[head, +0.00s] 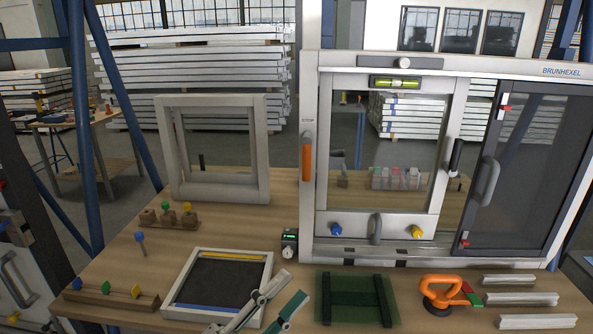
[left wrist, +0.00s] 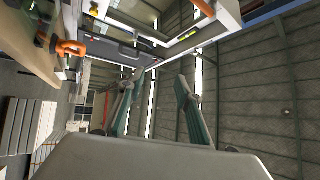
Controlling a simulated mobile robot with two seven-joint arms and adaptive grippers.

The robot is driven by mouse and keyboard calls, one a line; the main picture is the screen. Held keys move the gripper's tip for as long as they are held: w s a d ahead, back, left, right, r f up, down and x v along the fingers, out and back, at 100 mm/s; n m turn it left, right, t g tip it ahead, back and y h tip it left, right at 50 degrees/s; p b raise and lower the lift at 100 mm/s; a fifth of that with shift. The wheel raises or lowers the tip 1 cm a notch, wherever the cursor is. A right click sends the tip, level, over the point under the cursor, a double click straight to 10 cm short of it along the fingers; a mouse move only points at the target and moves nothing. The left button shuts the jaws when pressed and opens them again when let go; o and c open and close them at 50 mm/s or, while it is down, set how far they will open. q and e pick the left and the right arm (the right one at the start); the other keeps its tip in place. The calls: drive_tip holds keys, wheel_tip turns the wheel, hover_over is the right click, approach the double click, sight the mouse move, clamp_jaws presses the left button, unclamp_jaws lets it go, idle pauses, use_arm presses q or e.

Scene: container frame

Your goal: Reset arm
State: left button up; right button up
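My left gripper (head: 294,285) reaches in from the bottom of the head view, over the front of the wooden table (head: 120,262). Its two green-and-grey fingers are spread apart, with nothing between them. In the left wrist view the open fingers (left wrist: 160,80) stand against the hall's ceiling and the frame, and touch nothing that I can see. In the head view the fingers lie between the dark tray (head: 222,253) and the green plate (head: 322,300), partly covering the tray's lower right corner. My right gripper shows in neither view.
The large container frame (head: 311,200) with a sliding window stands at the back right. An orange-handled lifter (head: 440,288) and several metal profiles (head: 520,299) lie front right. An empty grey frame (head: 180,190) and peg blocks (head: 110,294) stand left.

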use_arm(q)
drive_tip(key=a+f+n+y, duration=0.5)
drive_tip(key=f+n+y, duration=0.15)
drive_tip(key=f, duration=0.45)
drive_tip(key=a+f+n+y, duration=0.55)
drive_tip(key=f+n, duration=0.25)
drive_tip(key=f, duration=0.3)
drive_tip(key=s+a+f+n+g+y, duration=0.1)
drive_tip(key=s+a+f+n+g, duration=0.1)
drive_tip(key=s+f, duration=0.4)
drive_tip(key=s+a+f+n+g+y, duration=0.1)
drive_tip(key=s+a+f+n, duration=0.3)
drive_tip(key=f, duration=0.6)
drive_tip(key=shift+s+a+g+y+p, duration=0.3)
drive_tip(key=shift+s+a+g, duration=0.5)
drive_tip(key=shift+s, duration=0.45)
